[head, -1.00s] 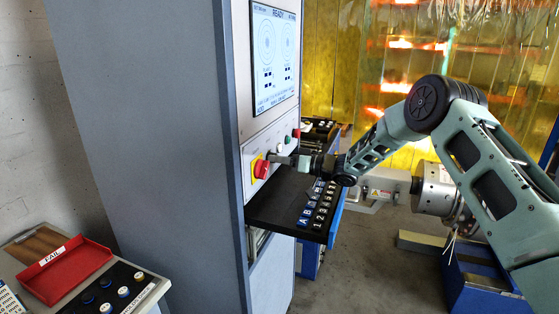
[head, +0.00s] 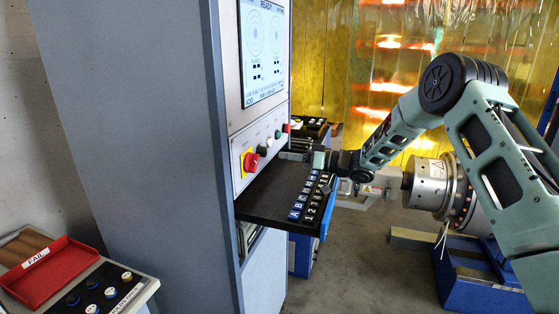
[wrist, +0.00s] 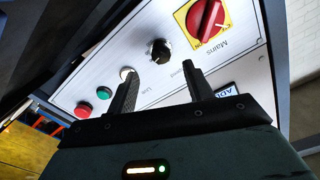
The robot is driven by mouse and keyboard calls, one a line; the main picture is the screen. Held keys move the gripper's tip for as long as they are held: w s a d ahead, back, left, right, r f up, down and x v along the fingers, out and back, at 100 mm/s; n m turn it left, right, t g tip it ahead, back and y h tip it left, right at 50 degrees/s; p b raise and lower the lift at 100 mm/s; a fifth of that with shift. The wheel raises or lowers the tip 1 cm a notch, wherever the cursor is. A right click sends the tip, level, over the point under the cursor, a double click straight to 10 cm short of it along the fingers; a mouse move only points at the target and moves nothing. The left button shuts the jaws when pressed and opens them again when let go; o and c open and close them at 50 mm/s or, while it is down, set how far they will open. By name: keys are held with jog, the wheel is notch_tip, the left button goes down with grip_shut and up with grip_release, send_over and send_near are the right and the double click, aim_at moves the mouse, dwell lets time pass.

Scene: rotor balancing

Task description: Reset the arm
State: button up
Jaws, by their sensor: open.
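My gripper (head: 283,155) is in front of the grey cabinet's control panel (head: 240,182), above the black shelf. In the wrist view its two fingers (wrist: 158,76) stand apart with nothing between them. The fingers look clear of the controls. My arm reaches in from the right.
The black shelf (head: 262,205) juts out below my gripper with lettered and numbered blocks (head: 306,200) along its edge. A screen (head: 264,50) reads READY. A red FAIL tray (head: 48,272) is at lower left. A metal spindle unit (head: 428,185) stands behind my arm.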

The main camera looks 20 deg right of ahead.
jog(key=shift+s+d, duration=0.25)
dwell(0.3)
jog(key=s+d+f+m+g+h, duration=0.1)
jog(key=s+d+m+g+h, duration=0.3)
jog(key=s, duration=0.8)
jog(key=s+f+g+h, duration=0.1)
jog(key=s+h, duration=0.5)
jog(key=s, duration=0.5)
jog(key=s+d+f+m+g+h, duration=0.1)
jog(key=s+d+m+g+h, duration=0.3)
jog(key=s, duration=0.8)
jog(key=s+a+n+b, duration=0.1)
jog(key=s+a+n, duration=0.4)
jog(key=a, duration=0.5)
jog(key=s+a+n+g+b, duration=0.1)
jog(key=s+a+n, duration=0.3)
jog(key=s+a, duration=0.5)
jog(key=shift+a+r+n+g, duration=0.15)
jog(key=shift+a+n+g, duration=0.2)
jog(key=shift+a, duration=0.5)
